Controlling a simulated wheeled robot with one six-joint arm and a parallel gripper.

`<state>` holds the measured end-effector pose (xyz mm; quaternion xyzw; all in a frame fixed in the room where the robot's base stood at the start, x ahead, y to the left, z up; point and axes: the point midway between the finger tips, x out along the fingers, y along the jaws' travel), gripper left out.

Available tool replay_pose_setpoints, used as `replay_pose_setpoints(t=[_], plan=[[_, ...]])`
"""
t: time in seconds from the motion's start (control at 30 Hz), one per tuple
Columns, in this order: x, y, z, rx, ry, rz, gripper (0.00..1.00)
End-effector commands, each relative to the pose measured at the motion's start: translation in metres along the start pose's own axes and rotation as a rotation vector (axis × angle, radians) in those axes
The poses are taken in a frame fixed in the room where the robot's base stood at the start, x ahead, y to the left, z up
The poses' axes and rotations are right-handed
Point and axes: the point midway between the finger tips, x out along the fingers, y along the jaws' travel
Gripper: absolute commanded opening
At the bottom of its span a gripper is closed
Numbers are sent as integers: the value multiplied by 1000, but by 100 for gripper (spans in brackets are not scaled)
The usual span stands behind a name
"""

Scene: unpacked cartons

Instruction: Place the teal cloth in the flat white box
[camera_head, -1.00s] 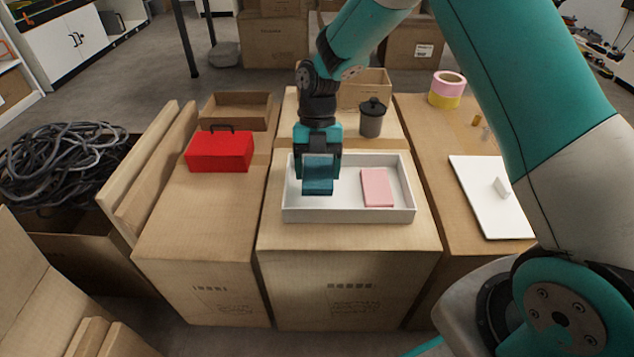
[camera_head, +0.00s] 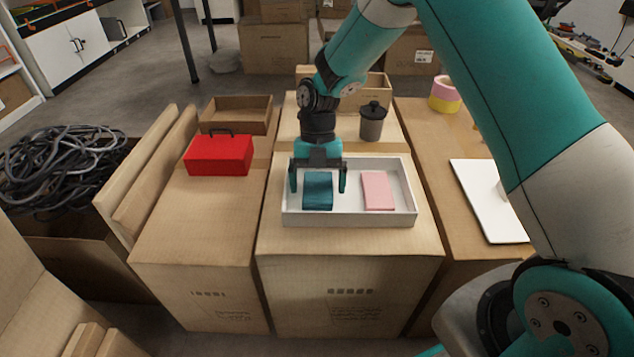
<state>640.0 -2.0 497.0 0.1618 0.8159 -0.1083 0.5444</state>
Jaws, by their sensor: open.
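The teal cloth (camera_head: 318,192) lies folded in the left part of the flat white box (camera_head: 349,220). A folded pink cloth (camera_head: 378,191) lies in the right part of the same box, apart from the teal one. My gripper (camera_head: 318,189) is open above the teal cloth. Its two fingers stand apart to the left and right of the cloth, with nothing held between them. Whether the fingertips touch the box floor I cannot tell.
A dark lidded canister (camera_head: 372,122) and an open carton stand behind the box. A red case (camera_head: 219,154) and a shallow brown tray (camera_head: 236,115) are on the left carton. A white board (camera_head: 486,205) and pink-yellow tape rolls (camera_head: 445,94) are on the right one.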

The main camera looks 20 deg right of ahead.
Motion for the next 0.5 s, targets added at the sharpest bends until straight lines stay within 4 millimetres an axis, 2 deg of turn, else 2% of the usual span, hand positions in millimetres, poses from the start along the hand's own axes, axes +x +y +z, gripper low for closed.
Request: replay_pose_setpoints(t=[0.4, 0.5], plan=[[-86, 0, -1, 0, -4, 3, 94], [-102, 0, -1, 0, -3, 1, 94]])
